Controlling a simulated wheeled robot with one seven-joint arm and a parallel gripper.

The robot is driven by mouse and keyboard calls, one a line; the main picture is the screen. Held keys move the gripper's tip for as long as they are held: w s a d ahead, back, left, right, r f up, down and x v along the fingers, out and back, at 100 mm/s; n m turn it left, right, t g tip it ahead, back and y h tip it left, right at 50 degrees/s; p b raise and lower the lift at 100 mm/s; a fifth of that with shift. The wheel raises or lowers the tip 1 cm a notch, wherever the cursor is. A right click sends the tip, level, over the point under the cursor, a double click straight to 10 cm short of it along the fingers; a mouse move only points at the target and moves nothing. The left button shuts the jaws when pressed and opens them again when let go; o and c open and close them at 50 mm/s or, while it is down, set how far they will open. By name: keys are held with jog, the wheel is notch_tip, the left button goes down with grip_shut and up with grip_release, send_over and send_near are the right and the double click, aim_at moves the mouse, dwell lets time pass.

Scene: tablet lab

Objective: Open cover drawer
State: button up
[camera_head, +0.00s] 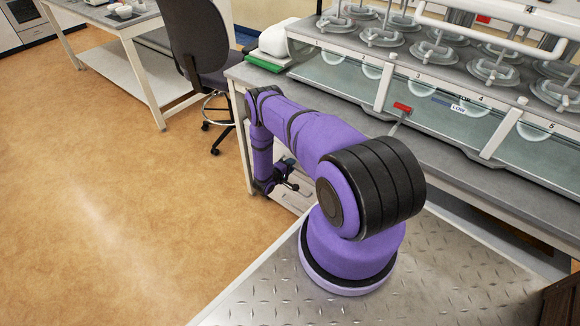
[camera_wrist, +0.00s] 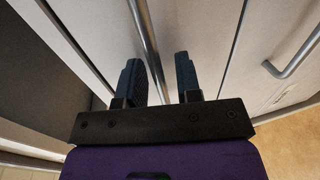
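My gripper (camera_head: 289,178) is low beside the lab bench in the head view, in front of the pale fronts under the worktop. In the wrist view my gripper (camera_wrist: 158,62) has its two dark fingers apart. A metal bar handle (camera_wrist: 143,30) on a pale drawer front (camera_wrist: 110,32) runs between the fingers, nearer the left one. I cannot tell whether either finger touches it. The front looks closed. Which front is the cover drawer is not marked, and my arm hides much of the fronts in the head view.
A second bar handle (camera_wrist: 293,58) is on the front to the right. The bench (camera_head: 440,150) carries a clear tank apparatus (camera_head: 350,75). A dark office chair (camera_head: 205,45) stands behind my arm. The brown floor (camera_head: 110,210) at the left is clear.

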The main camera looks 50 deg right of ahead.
grip_shut()
jog(key=shift+a, duration=0.15)
jog(key=f+v, duration=0.3)
jog(key=v, duration=1.2)
jog(key=a+f+v, duration=0.1)
jog(key=f+v, duration=0.2)
jog(key=v, duration=1.3)
jog(key=shift+s+a+f, duration=0.15)
jog(key=shift+s+f, duration=0.05)
jog(key=shift+s, duration=0.05)
jog(key=shift+o, duration=0.7)
grip_release()
jog(key=v, duration=1)
jog(key=shift+a, duration=0.45)
jog(key=shift+r, duration=0.1)
